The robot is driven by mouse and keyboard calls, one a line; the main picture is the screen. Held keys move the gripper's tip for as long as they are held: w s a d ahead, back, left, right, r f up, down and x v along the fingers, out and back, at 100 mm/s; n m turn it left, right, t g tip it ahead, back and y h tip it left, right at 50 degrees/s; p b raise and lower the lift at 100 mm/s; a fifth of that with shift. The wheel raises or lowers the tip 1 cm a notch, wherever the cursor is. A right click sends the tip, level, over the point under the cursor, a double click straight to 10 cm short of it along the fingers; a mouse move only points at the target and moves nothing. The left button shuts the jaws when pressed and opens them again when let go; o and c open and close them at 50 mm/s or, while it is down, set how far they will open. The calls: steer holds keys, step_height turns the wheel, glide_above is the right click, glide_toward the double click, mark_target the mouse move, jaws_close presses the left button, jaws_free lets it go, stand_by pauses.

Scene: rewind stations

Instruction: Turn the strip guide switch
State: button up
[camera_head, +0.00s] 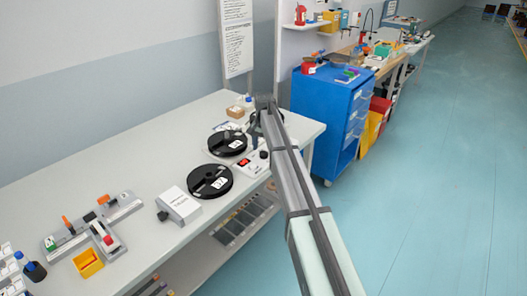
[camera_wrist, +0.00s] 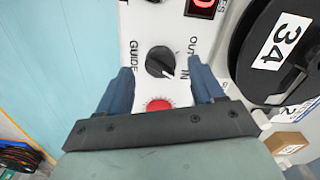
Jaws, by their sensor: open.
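The strip guide switch (camera_wrist: 158,61) is a round black knob on a white panel (camera_wrist: 140,22) in the wrist view. The panel reads GUIDE on one side and OUT and IN on the other. The knob's white pointer mark is angled toward IN. My gripper (camera_wrist: 160,67) is open, with one blue finger left of the knob and one right of it. I see no clear contact, and the height gap cannot be told. A red button (camera_wrist: 158,104) shows between the fingers. In the head view my arm hides the switch.
A black reel marked 34 (camera_wrist: 262,45) lies close right of the panel. A red display (camera_wrist: 201,4) is at the top. In the head view, black reels (camera_head: 210,181) and a white box (camera_head: 181,203) are on the bench; a blue cabinet (camera_head: 322,115) stands beyond it.

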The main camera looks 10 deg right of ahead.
mark_target(263, 152)
step_height(263, 152, up, 11)
stand_by(0.4)
steer(key=shift+r, duration=0.1)
